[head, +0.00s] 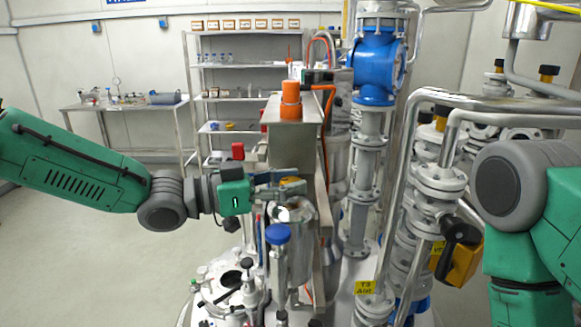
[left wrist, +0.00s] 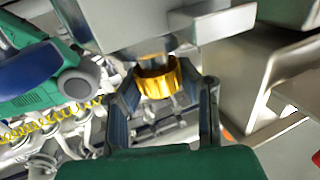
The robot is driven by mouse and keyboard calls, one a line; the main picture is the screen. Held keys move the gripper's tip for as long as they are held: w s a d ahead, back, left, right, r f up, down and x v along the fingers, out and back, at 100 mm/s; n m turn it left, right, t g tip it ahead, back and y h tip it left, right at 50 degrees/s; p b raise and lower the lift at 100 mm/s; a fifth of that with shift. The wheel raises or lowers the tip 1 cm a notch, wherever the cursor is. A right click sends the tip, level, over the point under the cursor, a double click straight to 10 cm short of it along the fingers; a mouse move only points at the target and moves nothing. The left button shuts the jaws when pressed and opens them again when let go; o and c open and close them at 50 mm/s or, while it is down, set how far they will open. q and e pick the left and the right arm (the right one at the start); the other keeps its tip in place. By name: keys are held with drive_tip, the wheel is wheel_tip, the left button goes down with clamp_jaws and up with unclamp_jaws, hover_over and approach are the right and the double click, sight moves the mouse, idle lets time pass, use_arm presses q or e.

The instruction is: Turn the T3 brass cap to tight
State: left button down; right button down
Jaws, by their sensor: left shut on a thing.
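The brass cap (left wrist: 158,80) is gold, round and ribbed, and sits under a grey metal part in the left wrist view. In the head view only a small piece of the cap (head: 291,181) shows between the fingers. My left gripper (head: 288,188) comes in from the left and is shut on the cap. In the left wrist view its two dark fingers (left wrist: 164,92) stand on either side of the cap.
A steel box with an orange cap (head: 291,92) rises just behind my left gripper. A blue-topped fitting (head: 278,234) stands close below it. Pipes and a blue valve (head: 377,65) fill the right side. The floor at left is clear before the shelf (head: 235,128).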

use_arm(q)
drive_tip(key=shift+w+r+m+g+p, duration=0.15)
drive_tip(key=shift+r+m+g+p, duration=0.1)
drive_tip(key=shift+m+g+p, duration=0.5)
drive_tip(key=c, duration=1.1)
unclamp_jaws()
drive_tip(key=shift+f, duration=0.2)
